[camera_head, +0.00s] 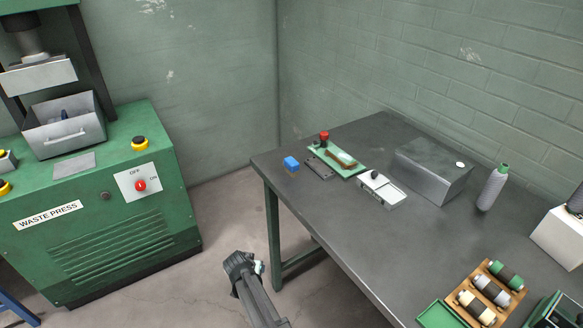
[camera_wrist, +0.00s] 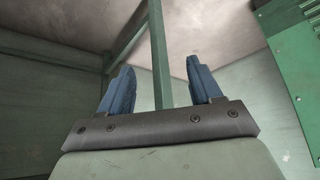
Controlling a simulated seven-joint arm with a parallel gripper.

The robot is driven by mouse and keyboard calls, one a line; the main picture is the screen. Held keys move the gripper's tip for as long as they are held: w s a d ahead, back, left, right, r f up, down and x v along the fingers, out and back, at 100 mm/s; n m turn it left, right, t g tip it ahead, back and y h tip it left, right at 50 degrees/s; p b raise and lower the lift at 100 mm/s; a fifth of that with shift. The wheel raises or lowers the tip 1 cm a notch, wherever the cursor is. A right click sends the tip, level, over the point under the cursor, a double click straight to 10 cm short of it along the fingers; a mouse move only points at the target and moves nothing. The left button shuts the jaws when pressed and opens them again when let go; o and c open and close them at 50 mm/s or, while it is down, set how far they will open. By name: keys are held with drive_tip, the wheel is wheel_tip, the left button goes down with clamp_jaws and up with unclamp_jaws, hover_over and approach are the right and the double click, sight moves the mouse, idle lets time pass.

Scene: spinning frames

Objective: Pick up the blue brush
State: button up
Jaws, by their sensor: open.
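My gripper (camera_head: 241,260) is off the table, over the floor left of the table edge, in front of and apart from the blue thing. In the wrist view, my gripper (camera_wrist: 160,64) has its two blue-grey fingers wide apart with nothing between them. The blue thing does not show in the wrist view.
Beside the blue thing are a green board (camera_head: 337,160) with a red knob and a white device (camera_head: 381,190). The waste press (camera_head: 110,235) stands left, with floor between.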

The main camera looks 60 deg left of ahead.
drive_tip(key=s+a+r+n+y, duration=0.1)
drive_tip(key=s+a+r+y, duration=0.1)
drive_tip(key=s+a+r, duration=0.85)
wheel_tip(320, 180, up, 36)
drive_tip(key=n+g+h, duration=0.4)
drive_tip(key=n+h, duration=0.1)
drive_tip(key=n, duration=0.2)
hover_over(292, 161)
drive_tip(key=d, duration=0.1)
drive_tip(key=f, duration=0.4)
drive_tip(key=a+f, duration=0.1)
drive_tip(key=f, duration=0.8)
drive_tip(key=shift+a+f, duration=0.15)
drive_tip(key=c, duration=1)
